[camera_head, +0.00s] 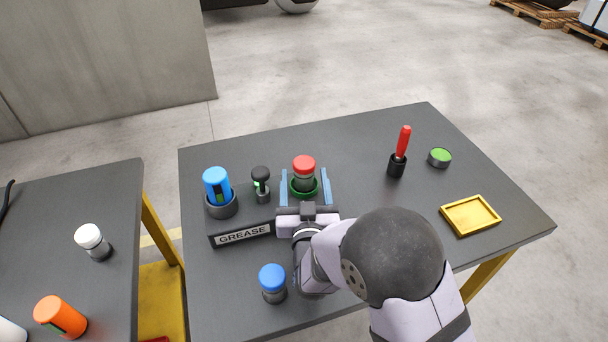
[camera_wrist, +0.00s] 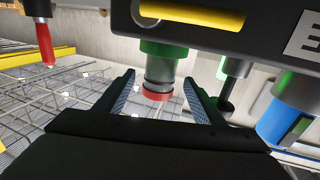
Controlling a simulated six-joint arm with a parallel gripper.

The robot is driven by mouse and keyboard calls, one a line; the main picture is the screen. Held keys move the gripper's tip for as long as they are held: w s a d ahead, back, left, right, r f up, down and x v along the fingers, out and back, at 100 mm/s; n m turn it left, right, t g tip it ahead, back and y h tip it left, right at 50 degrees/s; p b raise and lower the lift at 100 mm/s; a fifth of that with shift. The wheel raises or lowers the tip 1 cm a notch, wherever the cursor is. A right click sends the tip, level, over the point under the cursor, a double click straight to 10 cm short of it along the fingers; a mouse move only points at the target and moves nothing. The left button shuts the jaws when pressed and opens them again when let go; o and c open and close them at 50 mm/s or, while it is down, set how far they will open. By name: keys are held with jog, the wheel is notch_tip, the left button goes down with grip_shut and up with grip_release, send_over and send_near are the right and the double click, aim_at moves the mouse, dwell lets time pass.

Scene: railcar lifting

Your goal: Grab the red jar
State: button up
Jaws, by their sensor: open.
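The red-lidded jar (camera_head: 304,164) stands upright in a green ring (camera_head: 304,192) at the right end of the dark GREASE holder (camera_head: 241,231). My gripper (camera_head: 305,174) is open, with one blue-padded finger on each side of the jar. In the wrist view, which looks upside down, the red jar (camera_wrist: 159,86) shows between the fingers of my gripper (camera_wrist: 159,77). Gaps show between it and both fingers, so I see no contact. The jar's lowest part is hidden inside the ring.
A dark-capped tool (camera_head: 261,180) and a blue bottle (camera_head: 217,186) stand left of the jar in the holder. A blue-lidded jar (camera_head: 272,282) stands in front. A red-handled tool (camera_head: 401,152), a green-topped tin (camera_head: 439,157) and a yellow tray (camera_head: 470,215) are to the right.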

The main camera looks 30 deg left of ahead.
aim_at(303, 158)
jog(key=shift+x, duration=0.95)
jog(key=shift+w+a+r+p, duration=0.2)
jog(key=shift+w+p, duration=0.2)
jog(key=shift+p, duration=0.05)
jog(key=p+x, duration=0.1)
jog(key=x, duration=0.1)
jog(key=shift+w+a+r, duration=0.1)
jog(key=shift+w+a, duration=0.1)
jog(key=shift+w, duration=0.15)
jog(key=shift+x, duration=0.75)
jog(key=c, duration=1.3)
jog(key=shift+o, duration=0.2)
notch_tip(303, 158, up, 10)
jog(key=shift+b, duration=0.4)
